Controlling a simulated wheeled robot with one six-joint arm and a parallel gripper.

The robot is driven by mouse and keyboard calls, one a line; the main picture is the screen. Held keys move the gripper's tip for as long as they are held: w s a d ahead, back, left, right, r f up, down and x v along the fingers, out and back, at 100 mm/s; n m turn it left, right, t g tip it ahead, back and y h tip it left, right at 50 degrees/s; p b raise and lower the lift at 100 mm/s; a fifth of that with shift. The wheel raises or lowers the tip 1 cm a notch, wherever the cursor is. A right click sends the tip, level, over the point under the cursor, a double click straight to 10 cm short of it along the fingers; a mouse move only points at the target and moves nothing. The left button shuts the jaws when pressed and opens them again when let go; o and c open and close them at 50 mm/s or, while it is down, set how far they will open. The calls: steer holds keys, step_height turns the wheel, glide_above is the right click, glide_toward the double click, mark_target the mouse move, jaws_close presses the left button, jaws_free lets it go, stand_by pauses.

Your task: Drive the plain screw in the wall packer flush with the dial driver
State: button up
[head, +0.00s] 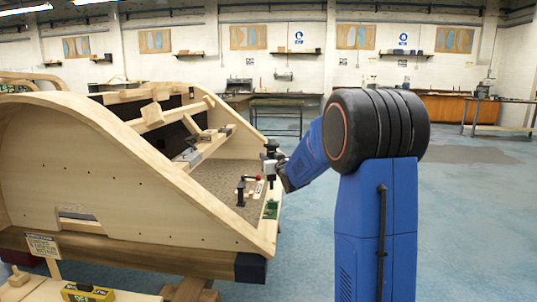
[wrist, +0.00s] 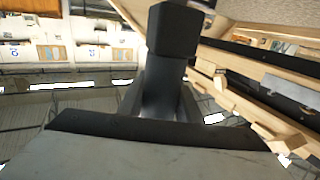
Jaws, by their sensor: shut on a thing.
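My gripper (head: 270,166) is at the right end of the wooden bodyframe, above its brown floor panel. It is shut on a dark upright tool (head: 271,147), which looks like the dial driver. In the wrist view the tool's dark block-shaped body (wrist: 172,55) rises between the fingers of my gripper (wrist: 160,98). Its dial and tip cannot be made out. The plain screw and the wall packer cannot be picked out in either view, so I cannot tell whether the tool touches the screw.
The curved wooden bodyframe (head: 120,165) fills the left. Near my gripper stand a black post (head: 240,192), a red-knobbed lever (head: 252,178) and a green item (head: 271,209). A yellow box (head: 88,292) lies at front left. Blue floor (head: 470,220) is clear at right.

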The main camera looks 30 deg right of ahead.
steer(key=shift+f, duration=2.95)
stand_by(5.0)
